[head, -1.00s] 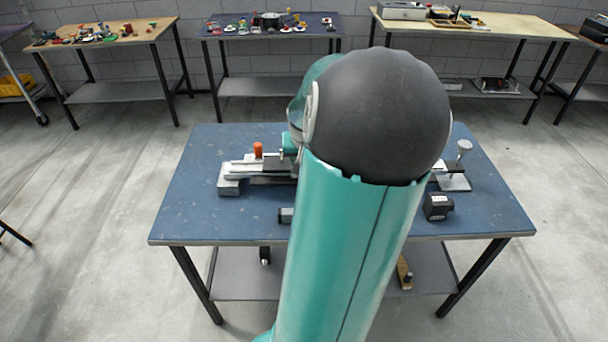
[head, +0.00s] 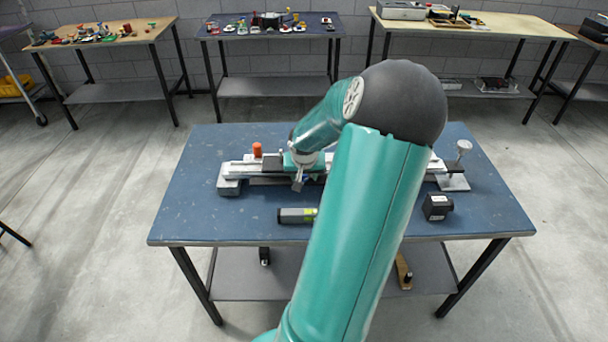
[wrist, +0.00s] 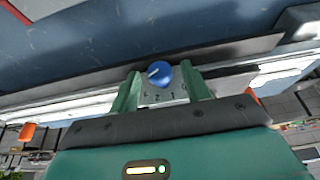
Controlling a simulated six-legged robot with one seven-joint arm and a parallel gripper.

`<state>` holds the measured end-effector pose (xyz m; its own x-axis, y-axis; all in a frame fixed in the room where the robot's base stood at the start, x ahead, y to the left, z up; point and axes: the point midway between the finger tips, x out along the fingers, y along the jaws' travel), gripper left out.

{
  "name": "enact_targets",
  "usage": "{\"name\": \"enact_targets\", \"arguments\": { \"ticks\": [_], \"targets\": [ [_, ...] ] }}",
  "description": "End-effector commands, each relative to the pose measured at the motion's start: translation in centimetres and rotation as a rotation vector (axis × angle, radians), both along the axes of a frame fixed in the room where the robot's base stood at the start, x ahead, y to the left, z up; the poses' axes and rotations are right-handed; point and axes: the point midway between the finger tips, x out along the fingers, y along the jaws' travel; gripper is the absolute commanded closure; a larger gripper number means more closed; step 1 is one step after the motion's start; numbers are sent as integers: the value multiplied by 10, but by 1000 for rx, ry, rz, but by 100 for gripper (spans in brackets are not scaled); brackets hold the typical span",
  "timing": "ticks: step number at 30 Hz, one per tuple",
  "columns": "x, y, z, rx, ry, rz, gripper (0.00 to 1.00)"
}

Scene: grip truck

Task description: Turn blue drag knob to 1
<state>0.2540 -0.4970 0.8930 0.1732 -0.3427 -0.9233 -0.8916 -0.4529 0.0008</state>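The blue drag knob (wrist: 159,73) shows in the wrist view, with a pale pointer mark on its left side. A grey dial plate (wrist: 166,95) with the digits 2, 1 and 0 shows just below it. My gripper (wrist: 161,79) is open, with one green finger on each side of the knob and gaps between. I cannot tell how far the fingertips are from the knob in depth. In the head view my gripper (head: 299,183) is at the front of the long metal rail device (head: 232,171); the knob is barely visible there.
The device lies on a blue table (head: 190,215). An orange cylinder (head: 257,150) stands on its left part. A dark cylinder with a yellow-green label (head: 296,215) and a black box (head: 437,207) lie in front. The table's left front is clear.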

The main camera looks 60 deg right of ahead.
Motion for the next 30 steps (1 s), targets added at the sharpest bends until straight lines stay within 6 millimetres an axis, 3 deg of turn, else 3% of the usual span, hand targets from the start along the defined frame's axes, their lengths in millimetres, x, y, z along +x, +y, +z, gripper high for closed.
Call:
{"name": "enact_targets", "arguments": {
  "ticks": [1,6,20,30],
  "targets": [
    [0,0,0,0,0,0,62],
    [0,0,0,0,0,0,96],
    [2,1,1,-20,40,4,96],
    [6,3,1,-82,159,8,96]
  ]
}}
